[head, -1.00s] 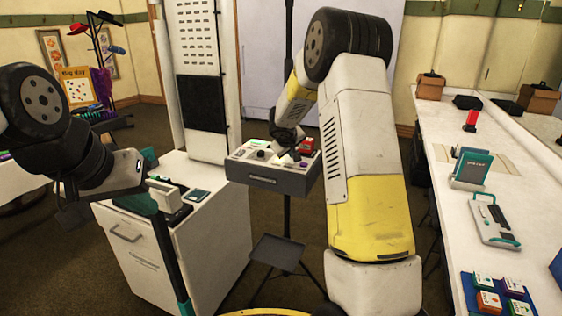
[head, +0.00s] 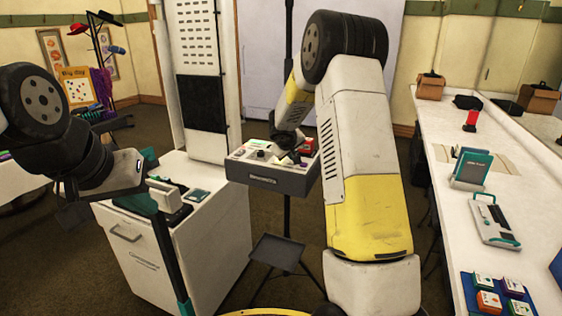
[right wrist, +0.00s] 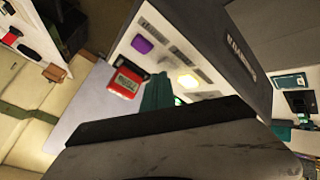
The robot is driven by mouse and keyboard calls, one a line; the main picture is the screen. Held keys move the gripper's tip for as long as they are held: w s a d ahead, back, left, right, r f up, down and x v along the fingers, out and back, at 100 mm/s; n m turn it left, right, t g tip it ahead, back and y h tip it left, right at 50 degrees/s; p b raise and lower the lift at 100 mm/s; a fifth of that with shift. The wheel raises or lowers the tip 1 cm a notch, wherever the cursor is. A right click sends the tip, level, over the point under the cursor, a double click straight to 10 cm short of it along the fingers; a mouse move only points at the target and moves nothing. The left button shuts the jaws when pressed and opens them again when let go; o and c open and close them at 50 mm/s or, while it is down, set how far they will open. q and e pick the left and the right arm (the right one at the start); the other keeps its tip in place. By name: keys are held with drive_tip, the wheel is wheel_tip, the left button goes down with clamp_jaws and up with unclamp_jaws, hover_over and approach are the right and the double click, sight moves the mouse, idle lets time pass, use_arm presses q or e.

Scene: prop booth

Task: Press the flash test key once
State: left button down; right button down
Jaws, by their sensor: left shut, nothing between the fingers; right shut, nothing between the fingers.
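A grey control box (head: 265,180) with a pale, sloped panel stands on a dark stand in the head view. In the right wrist view its panel shows a purple key (right wrist: 142,45), a pale yellow key (right wrist: 188,82), grey label strips and a red unit with a display (right wrist: 126,83). The labels are too small to read, so I cannot tell which key is the flash test key. My right gripper (head: 291,157) is shut and empty at the panel; its teal fingers (right wrist: 157,92) hide part of it. Contact is unclear. My left gripper (head: 183,300) is shut, hanging before the white cabinet.
The white cabinet (head: 220,240) stands left of the box, with dark and teal devices on top. A long white counter (head: 437,190) on the right holds a teal stand (head: 470,168), a white device (head: 494,222) and a blue tray (head: 467,285) of small boxes.

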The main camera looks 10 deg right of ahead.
sight(291, 163)
drive_tip(key=shift+f, duration=0.4)
idle(0.8)
drive_tip(key=shift+r, duration=0.85)
drive_tip(key=shift+r, duration=2.5)
drive_tip(key=shift+s+r, duration=0.1)
